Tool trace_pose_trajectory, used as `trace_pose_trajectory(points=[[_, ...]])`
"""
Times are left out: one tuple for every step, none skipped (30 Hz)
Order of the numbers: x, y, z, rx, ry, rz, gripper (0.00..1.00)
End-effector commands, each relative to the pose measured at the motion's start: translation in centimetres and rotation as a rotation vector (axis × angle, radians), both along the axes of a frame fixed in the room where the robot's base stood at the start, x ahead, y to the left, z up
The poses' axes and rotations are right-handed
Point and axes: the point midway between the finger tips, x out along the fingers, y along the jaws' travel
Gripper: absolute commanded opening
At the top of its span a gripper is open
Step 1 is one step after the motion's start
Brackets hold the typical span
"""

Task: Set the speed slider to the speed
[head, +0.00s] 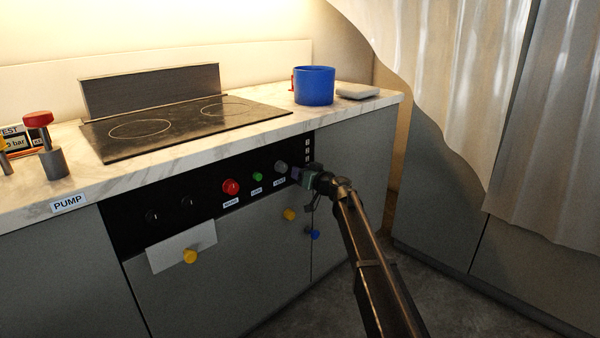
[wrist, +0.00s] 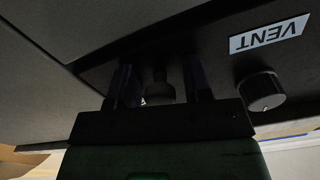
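In the head view my gripper (head: 297,174) is at the right end of the black control panel, just below a vertical row of small white marks (head: 307,151). In the wrist view my gripper (wrist: 159,85) has two dark fingers apart, with a small dark knob (wrist: 160,90) between them. This knob may be the speed slider's handle; dark gaps show on both sides of it. The slider's track is not clear.
A red button (head: 231,187) and a green button (head: 257,177) are on the panel farther left. A yellow knob (head: 289,214) and a blue knob (head: 315,235) are below. The marble counter (head: 230,133) overhangs the panel, carrying a blue pot (head: 314,87).

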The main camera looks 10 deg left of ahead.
Motion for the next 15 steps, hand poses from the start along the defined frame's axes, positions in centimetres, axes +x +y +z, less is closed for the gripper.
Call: trace_pose_trajectory(points=[[0.00,-0.01,0.00,0.000,0.000,0.000,0.37],[-0.01,-0.02,0.00,0.000,0.000,0.000,0.33],[-0.01,-0.02,0.00,0.000,0.000,0.000,0.27],[-0.01,-0.02,0.00,0.000,0.000,0.000,0.22],[-0.01,-0.02,0.00,0.000,0.000,0.000,0.17],[-0.01,-0.02,0.00,0.000,0.000,0.000,0.11],[-0.01,-0.02,0.00,0.000,0.000,0.000,0.07],[-0.02,-0.02,0.00,0.000,0.000,0.000,0.02],[-0.02,-0.02,0.00,0.000,0.000,0.000,0.00],[-0.02,-0.02,0.00,0.000,0.000,0.000,0.00],[-0.02,-0.02,0.00,0.000,0.000,0.000,0.00],[-0.02,-0.02,0.01,0.000,0.000,0.000,0.00],[-0.02,-0.02,0.08,0.000,0.000,0.000,0.00],[-0.02,-0.03,0.29,0.000,0.000,0.000,0.00],[-0.02,-0.02,0.77,0.000,0.000,0.000,0.00]])
